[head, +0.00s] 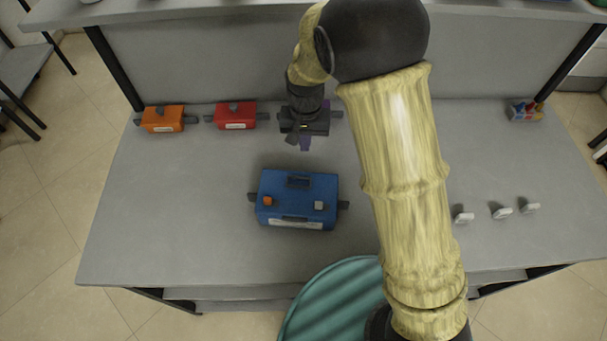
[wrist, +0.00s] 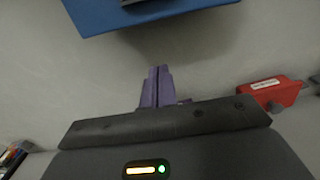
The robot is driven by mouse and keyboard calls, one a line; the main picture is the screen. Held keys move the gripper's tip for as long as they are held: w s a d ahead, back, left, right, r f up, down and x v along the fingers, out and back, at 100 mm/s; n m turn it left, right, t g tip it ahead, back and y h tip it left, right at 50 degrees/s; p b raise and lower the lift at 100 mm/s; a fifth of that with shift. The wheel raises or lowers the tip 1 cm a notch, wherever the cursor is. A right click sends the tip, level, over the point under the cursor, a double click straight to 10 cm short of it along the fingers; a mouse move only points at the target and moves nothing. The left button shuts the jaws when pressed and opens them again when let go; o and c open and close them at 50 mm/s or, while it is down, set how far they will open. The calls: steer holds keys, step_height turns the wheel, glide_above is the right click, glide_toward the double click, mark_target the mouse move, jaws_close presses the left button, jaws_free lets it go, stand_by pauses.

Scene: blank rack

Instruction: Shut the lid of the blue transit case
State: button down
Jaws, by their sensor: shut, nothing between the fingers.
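The blue transit case (head: 316,183) stands on the front middle of the grey worktop. Its top looks flat and level, with a dark handle, a small orange piece and a small grey piece on it. I see no raised lid. In the wrist view part of the blue case (wrist: 100,18) shows at the top edge. My gripper (head: 305,144) is behind the case, pointing down, apart from it. Its purple fingers (wrist: 157,72) are together with nothing between them.
An orange case (head: 161,120) and a red case (head: 236,117) stand at the back left. The red case also shows in the wrist view (wrist: 273,94). Several small pale pieces (head: 502,212) lie at the right. A multicoloured box (head: 524,111) stands back right. The left front worktop is clear.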

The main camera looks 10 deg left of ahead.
step_height(320, 180, down, 9)
steer(key=shift+p, duration=0.9)
steer(key=shift+s+d+f+p, duration=0.1)
steer(key=shift+s+p, duration=0.25)
steer(key=s+p, duration=0.1)
steer(key=s, duration=0.2)
steer(key=shift+d, duration=0.15)
steer(key=shift+s+f, duration=0.1)
steer(key=shift+f, duration=0.05)
steer(key=shift+s, duration=0.1)
